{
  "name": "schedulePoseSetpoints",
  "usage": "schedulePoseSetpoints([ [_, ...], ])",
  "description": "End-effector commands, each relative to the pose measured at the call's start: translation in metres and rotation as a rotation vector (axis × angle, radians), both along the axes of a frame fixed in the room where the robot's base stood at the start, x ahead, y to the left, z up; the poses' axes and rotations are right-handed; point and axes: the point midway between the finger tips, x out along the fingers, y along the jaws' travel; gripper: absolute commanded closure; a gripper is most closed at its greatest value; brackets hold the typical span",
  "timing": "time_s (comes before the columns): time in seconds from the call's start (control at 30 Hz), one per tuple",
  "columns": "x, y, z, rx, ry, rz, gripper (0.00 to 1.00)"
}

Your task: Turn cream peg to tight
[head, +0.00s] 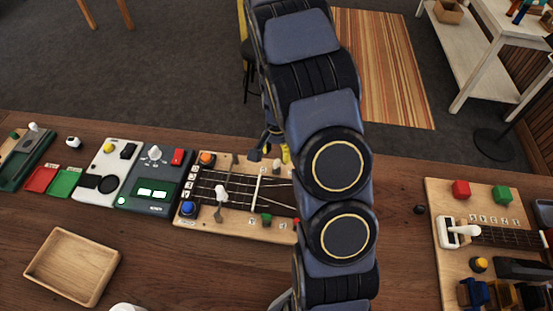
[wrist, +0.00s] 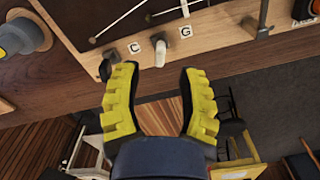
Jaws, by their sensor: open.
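The cream peg (wrist: 159,50) sticks out of the edge of the wooden string board (wrist: 205,28), between the C and G labels, in the wrist view. My gripper (wrist: 160,88) is open, with its yellow ribbed fingers spread. The peg lies just beyond the fingertips, roughly centred on the gap and apart from both. In the head view my gripper (head: 270,153) is at the far edge of the string board (head: 240,228). My arm hides part of that board, and I cannot make out the cream peg clearly there.
A black peg (wrist: 107,64) sits close by the left fingertip, and a dark peg (wrist: 258,26) stands further right. A grey knob (wrist: 20,38) is at the left. Control panels (head: 158,184) stand left of the board. A wooden tray (head: 72,266) lies at the front left.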

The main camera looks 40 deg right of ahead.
Motion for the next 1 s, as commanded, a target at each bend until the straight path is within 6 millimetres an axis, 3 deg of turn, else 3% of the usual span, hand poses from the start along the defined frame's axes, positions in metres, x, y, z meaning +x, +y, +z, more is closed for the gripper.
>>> schedulePoseSetpoints([
  [0.2, 0.002, -0.001, 0.048, -0.008, -0.008, 0.0, 0.6],
  [0.4, 0.001, -0.001, 0.071, -0.004, -0.004, 0.001, 0.6],
  [1.0, 0.0, 0.0, 0.076, -0.002, -0.001, 0.001, 0.6],
])
